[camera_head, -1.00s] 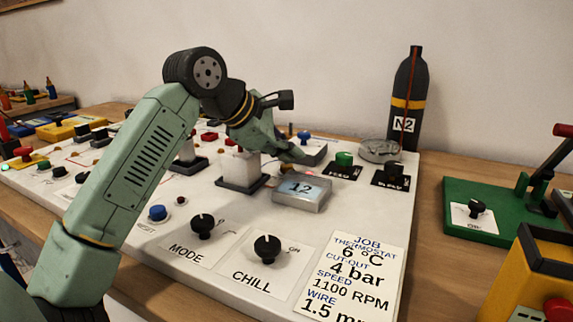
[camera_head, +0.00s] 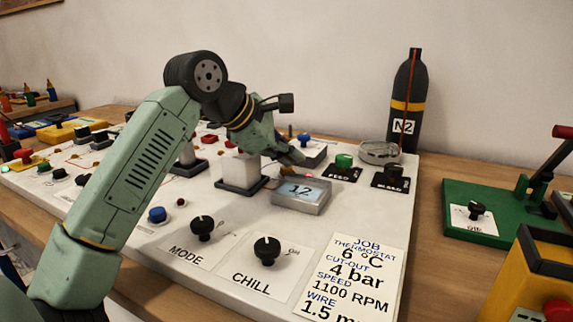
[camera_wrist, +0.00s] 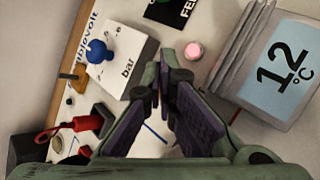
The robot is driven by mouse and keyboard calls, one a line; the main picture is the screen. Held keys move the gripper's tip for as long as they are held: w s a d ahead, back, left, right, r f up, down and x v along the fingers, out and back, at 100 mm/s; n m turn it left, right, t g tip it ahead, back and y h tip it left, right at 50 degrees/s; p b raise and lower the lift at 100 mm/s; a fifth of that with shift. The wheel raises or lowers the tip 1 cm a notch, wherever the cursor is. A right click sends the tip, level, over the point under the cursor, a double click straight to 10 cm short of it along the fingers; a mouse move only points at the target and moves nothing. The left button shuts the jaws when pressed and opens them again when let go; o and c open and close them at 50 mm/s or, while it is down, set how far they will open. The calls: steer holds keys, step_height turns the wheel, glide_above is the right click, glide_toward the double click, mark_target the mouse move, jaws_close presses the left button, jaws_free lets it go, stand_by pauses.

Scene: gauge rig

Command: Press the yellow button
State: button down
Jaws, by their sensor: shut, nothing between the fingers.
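My gripper (camera_head: 296,161) is shut and empty, low over the white panel, just behind the grey display box (camera_head: 302,195) reading 12. In the wrist view, its dark fingers (camera_wrist: 166,68) point between the display box (camera_wrist: 276,65) and a white block with a blue knob (camera_wrist: 100,52). A small yellowish patch (camera_head: 287,171) shows under the fingertips in the head view; I cannot tell for sure that it is the yellow button. No yellow button shows clearly in the wrist view, and contact cannot be told.
A pink round lamp or button (camera_wrist: 193,51) lies beyond the fingertips. The green FEED knob (camera_head: 344,160) and black BLEED knob (camera_head: 391,176) stand to the right. MODE (camera_head: 202,228) and CHILL (camera_head: 267,249) knobs are in front. A dark N2 bottle (camera_head: 406,105) stands behind.

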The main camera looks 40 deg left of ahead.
steer(key=shift+w+a+f+p, duration=0.1)
steer(key=shift+w+a+p, duration=0.15)
steer(key=shift+a+p, duration=0.15)
step_height(320, 180, up, 5)
steer(key=p, duration=0.4)
steer(key=shift+r, duration=0.2)
stand_by(0.8)
